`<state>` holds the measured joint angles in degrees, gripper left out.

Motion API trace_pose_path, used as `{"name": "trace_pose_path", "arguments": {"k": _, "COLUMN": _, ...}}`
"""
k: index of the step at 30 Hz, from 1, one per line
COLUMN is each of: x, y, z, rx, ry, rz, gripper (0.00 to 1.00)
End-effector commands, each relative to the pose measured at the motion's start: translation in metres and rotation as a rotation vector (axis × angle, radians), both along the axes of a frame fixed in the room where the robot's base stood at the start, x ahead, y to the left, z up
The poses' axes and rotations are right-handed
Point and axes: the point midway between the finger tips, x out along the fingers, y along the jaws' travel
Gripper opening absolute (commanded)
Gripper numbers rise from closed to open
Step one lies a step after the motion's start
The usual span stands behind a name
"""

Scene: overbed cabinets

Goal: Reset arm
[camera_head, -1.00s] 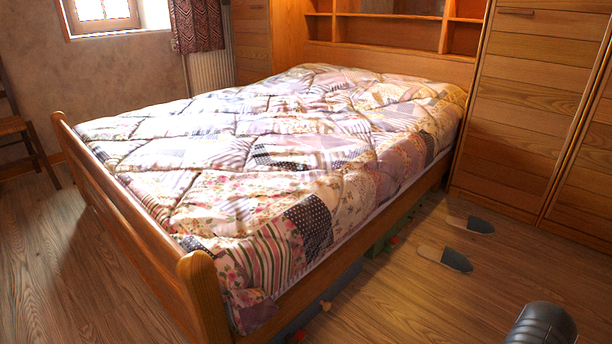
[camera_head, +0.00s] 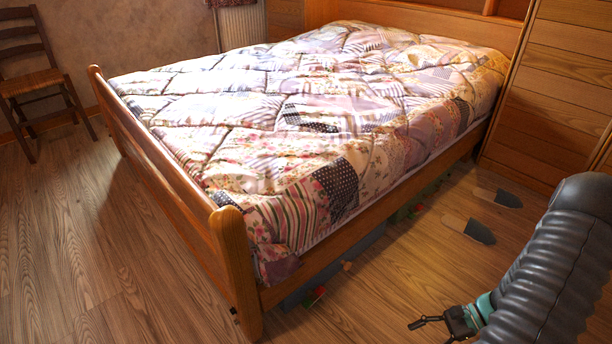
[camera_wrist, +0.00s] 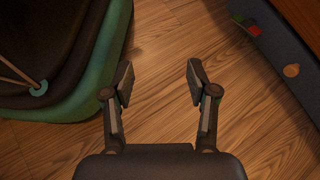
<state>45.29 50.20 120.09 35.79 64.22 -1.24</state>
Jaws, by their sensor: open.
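My gripper (camera_head: 432,324) shows at the lower right of the head view, at the end of my dark ribbed arm. In the wrist view my gripper (camera_wrist: 158,82) has its two fingers spread apart, with only bare wood floor between them. It is open and empty, above the floor beside the bed.
A bed (camera_head: 235,262) with a wooden frame and patchwork quilt fills the middle. Grey slippers (camera_head: 480,231) lie on the floor by the wooden cabinet (camera_head: 565,95). A blue-grey box (camera_head: 335,268) sits under the bed. A chair (camera_head: 38,82) stands at left. Floor at lower left is clear.

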Motion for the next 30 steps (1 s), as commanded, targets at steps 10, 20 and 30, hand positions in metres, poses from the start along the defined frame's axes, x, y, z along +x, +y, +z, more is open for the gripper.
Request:
{"name": "trace_pose_path", "arguments": {"k": 10, "x": -0.004, "y": 0.006, "z": 0.101, "rx": -0.282, "ry": -0.153, "rz": 0.326, "gripper": 0.58}}
{"name": "trace_pose_path", "arguments": {"k": 20, "x": -0.009, "y": 0.020, "z": 0.188, "rx": -0.531, "ry": -0.325, "rz": 0.589, "gripper": 0.58}}
{"name": "trace_pose_path", "arguments": {"k": 30, "x": -0.019, "y": 0.045, "z": 0.275, "rx": -0.769, "ry": -0.536, "rz": 0.811, "gripper": 0.58}}
